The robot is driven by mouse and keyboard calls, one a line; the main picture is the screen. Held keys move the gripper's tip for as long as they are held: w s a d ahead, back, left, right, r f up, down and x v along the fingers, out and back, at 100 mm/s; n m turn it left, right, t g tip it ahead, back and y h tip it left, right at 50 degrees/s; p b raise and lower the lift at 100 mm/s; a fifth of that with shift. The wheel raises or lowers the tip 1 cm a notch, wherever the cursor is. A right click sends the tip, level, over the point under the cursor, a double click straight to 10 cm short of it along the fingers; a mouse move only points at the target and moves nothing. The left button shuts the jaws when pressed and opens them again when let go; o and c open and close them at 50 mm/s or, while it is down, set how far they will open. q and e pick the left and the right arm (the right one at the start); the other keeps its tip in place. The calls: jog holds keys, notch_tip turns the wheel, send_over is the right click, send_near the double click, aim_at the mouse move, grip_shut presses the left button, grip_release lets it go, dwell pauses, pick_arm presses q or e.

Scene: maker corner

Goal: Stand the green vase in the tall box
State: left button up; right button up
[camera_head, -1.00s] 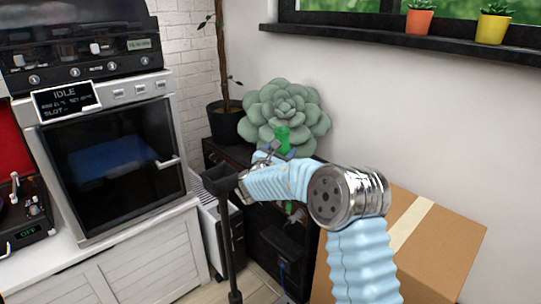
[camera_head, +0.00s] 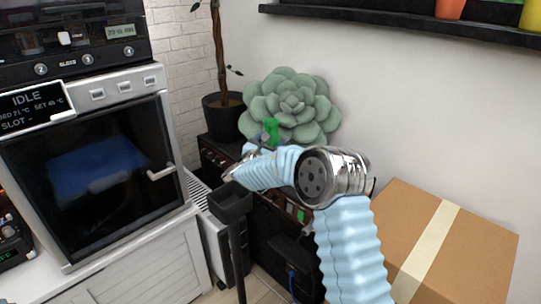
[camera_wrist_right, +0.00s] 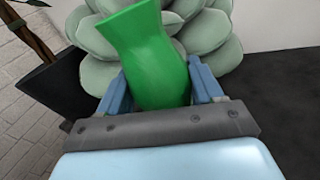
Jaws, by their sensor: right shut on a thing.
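The green vase (camera_head: 271,131) is in my right gripper (camera_head: 262,146), in front of the big succulent. The right wrist view shows the vase (camera_wrist_right: 152,60) between the two blue fingers (camera_wrist_right: 160,90), which are shut on it. Its flared mouth points up and leans left; its lower end is hidden behind the gripper body. I cannot tell whether this is the tall box. My left gripper is not in view.
A large pale green succulent (camera_head: 291,103) stands behind the vase on a dark cabinet (camera_head: 216,153). A potted trunk plant (camera_head: 223,112) is to its left. A taped cardboard box (camera_head: 458,245) is at the right. An oven (camera_head: 95,165) stands left.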

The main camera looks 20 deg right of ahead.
notch_tip(320, 180, down, 7)
jog(key=shift+r, duration=0.15)
jog(key=o, duration=1.1)
jog(key=shift+c, duration=0.2)
